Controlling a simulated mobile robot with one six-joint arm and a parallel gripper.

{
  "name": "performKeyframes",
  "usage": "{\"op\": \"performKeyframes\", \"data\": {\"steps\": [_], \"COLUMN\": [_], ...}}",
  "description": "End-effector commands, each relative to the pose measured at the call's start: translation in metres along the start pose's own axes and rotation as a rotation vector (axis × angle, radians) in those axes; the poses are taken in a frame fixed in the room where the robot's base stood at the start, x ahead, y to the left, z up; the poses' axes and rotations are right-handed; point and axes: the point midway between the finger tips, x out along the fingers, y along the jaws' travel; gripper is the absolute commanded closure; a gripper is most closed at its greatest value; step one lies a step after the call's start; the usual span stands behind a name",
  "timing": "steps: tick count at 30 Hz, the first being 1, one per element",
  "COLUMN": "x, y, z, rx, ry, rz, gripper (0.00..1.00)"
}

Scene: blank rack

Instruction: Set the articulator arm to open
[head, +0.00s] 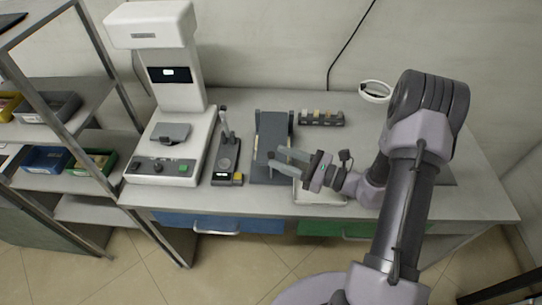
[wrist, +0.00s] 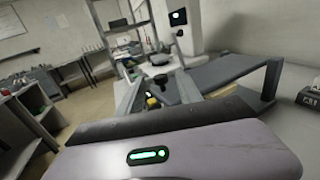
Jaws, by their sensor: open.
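The articulator appears to be the dark grey frame (head: 271,132) on the table, with two short posts at its back and a flat grey plate between them. In the wrist view its flat plate (wrist: 222,72) runs leftward from the upright posts at right. I cannot tell the exact angle of its arm. My gripper (head: 275,160) is open and empty over the front part of the frame, its two fingers pointing left. My fingers (wrist: 158,92) also show in the wrist view. They partly hide the frame's front, and I cannot tell whether they touch it.
A small stand with a lever (head: 227,150) and yellow button is left of the frame. A tall white machine (head: 180,90) stands further left. A rack of small items (head: 321,118) and a white ring (head: 375,91) are behind. A pale tray (head: 330,197) lies under my wrist.

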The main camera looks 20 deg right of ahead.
Motion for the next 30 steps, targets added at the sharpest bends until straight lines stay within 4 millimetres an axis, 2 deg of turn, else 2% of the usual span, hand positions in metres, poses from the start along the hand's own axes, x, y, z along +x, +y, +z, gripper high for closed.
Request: {"op": "performKeyframes", "data": {"steps": [3,6,16,17,21,23,30], "x": [0.021,0.032,0.037,0.037,0.037,0.037,0.037], "y": [0.001,0.001,0.000,0.000,0.000,0.000,0.000], "z": [-0.001,0.000,0.001,0.001,0.001,0.001,0.001], "rx": [-0.001,-0.001,0.000,0.000,0.000,0.000,0.000], "ry": [0.000,0.000,0.000,0.000,0.000,0.000,0.000], "rz": [0.003,0.002,0.001,0.001,0.001,0.001,0.001], "gripper": [0.58,0.58,0.58,0.62,0.90,1.00,1.00]}}
